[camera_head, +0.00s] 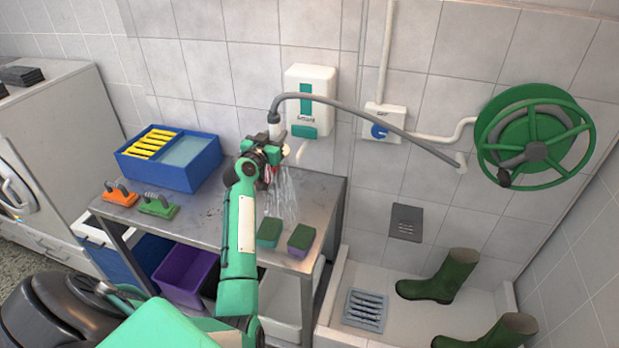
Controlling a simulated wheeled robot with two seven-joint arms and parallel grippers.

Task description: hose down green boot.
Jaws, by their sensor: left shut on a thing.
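My left gripper (262,150) is shut on the spray head (274,128) at the end of a grey hose (350,104). It holds it above the metal table (225,205), near the wall. Water sprays down from it onto the table's right part, away from the boots. One green boot (442,277) stands in the pale wash basin (395,318) at the lower right, toe to the left. A second green boot (490,335) is nearer to me, partly cut off by the bottom edge. My right gripper is not in view.
Two sponges (269,233) (301,240), two brushes (120,193) (158,202) and a blue bin (170,172) are on the table. A drain grate (364,310) lies in the basin. A soap dispenser (310,90) is on the wall.

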